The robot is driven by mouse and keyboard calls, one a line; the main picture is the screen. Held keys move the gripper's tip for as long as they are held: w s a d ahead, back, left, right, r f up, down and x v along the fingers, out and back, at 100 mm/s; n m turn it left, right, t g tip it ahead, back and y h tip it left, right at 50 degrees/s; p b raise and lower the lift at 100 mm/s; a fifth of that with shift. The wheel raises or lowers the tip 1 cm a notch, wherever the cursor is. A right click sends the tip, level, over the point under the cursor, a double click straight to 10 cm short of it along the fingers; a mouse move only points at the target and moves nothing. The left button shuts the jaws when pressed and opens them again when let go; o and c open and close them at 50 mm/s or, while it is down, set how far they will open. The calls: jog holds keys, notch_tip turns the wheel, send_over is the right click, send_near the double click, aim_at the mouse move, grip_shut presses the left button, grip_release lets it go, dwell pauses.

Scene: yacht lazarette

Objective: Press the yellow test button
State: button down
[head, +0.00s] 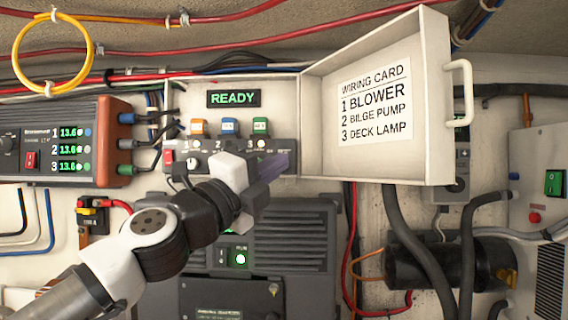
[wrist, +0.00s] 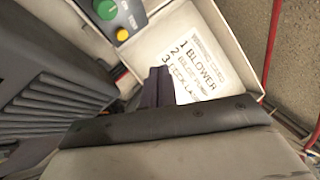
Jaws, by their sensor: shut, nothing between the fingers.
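The yellow test button (wrist: 122,35) shows as a small yellow round in the upper part of the wrist view, with lettering beside it. I cannot make it out in the head view, where my gripper covers part of the control strip (head: 225,146). My gripper (head: 284,163) is shut and empty, in front of the strip's right end in the head view. Its dark fingers (wrist: 157,90) also show in the wrist view, below and to the right of the button and apart from it in the picture. I cannot tell the distance in depth.
A READY display (head: 233,98) is lit above the strip. The white door (head: 440,100) stands open at the right, with a wiring card (head: 376,102) on it. A grey ribbed unit (head: 295,235) sits below. A meter box (head: 60,140) is at left; hoses (head: 415,245) hang at lower right.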

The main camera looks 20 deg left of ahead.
jog(key=shift+w+a, duration=0.2)
jog(key=shift+w, duration=0.7)
jog(key=shift+w+a, duration=0.15)
jog(key=shift+w, duration=0.75)
jog(key=shift+w+a, duration=0.2)
jog(key=shift+w, duration=0.7)
jog(key=shift+w, duration=0.15)
jog(key=shift+w, duration=0.3)
jog(key=shift+w+a, duration=0.15)
jog(key=shift+w, duration=0.2)
dwell(0.6)
jog(key=shift+s, duration=0.1)
jog(key=shift+s+f, duration=0.1)
jog(key=shift+s, duration=0.55)
jog(key=shift+s+d+b, duration=0.15)
jog(key=shift+s+d, duration=0.05)
jog(key=shift+s, duration=0.65)
jog(key=shift+s+d+b, duration=0.2)
jog(key=shift+s+d, duration=0.05)
jog(key=shift+s, duration=0.55)
jog(key=shift+s+d+b, duration=0.15)
jog(key=shift+s+d, duration=0.05)
jog(key=shift+s, duration=0.65)
